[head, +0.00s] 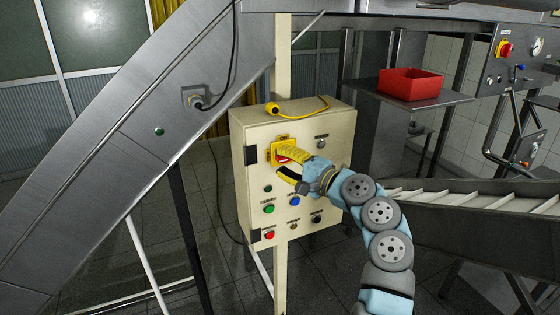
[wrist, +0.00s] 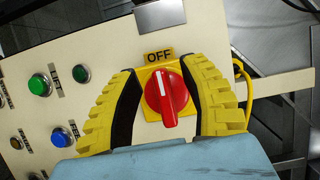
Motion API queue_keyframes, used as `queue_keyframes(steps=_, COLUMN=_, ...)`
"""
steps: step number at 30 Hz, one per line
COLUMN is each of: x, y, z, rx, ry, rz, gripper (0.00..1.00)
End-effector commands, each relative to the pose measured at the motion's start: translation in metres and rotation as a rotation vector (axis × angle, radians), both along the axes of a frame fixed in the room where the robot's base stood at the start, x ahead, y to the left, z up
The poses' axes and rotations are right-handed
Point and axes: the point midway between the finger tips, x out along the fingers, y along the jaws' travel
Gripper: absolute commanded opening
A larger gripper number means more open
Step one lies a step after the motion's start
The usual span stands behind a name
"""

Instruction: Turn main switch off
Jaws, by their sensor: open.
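The main switch is a red rotary knob (wrist: 165,97) on a yellow plate (wrist: 154,75) on the cream control box (head: 240,150). An OFF label (wrist: 158,55) sits at one edge of the plate. In the wrist view the knob's white line points up toward that label. My gripper (wrist: 164,92) is open, with one yellow finger on each side of the knob and visible gaps between.
Green (wrist: 39,84) and blue (wrist: 61,137) buttons sit beside my gripper on the box. A yellow pendant with cable (head: 290,108) lies on the box top. A red bin (head: 410,84) stands on a shelf at right. A sloped metal conveyor (head: 130,110) runs close at left.

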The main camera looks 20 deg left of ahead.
Motion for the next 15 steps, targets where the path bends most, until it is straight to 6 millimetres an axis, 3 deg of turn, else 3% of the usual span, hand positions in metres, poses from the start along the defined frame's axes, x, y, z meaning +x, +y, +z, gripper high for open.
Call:
queue_keyframes(steps=9, x=-0.019, y=-0.058, z=-0.001, rx=0.002, ry=0.002, rz=-0.007, gripper=0.43)
queue_keyframes(steps=15, x=-0.029, y=-0.085, z=-0.002, rx=-0.001, ry=0.003, rz=-0.005, gripper=0.43)
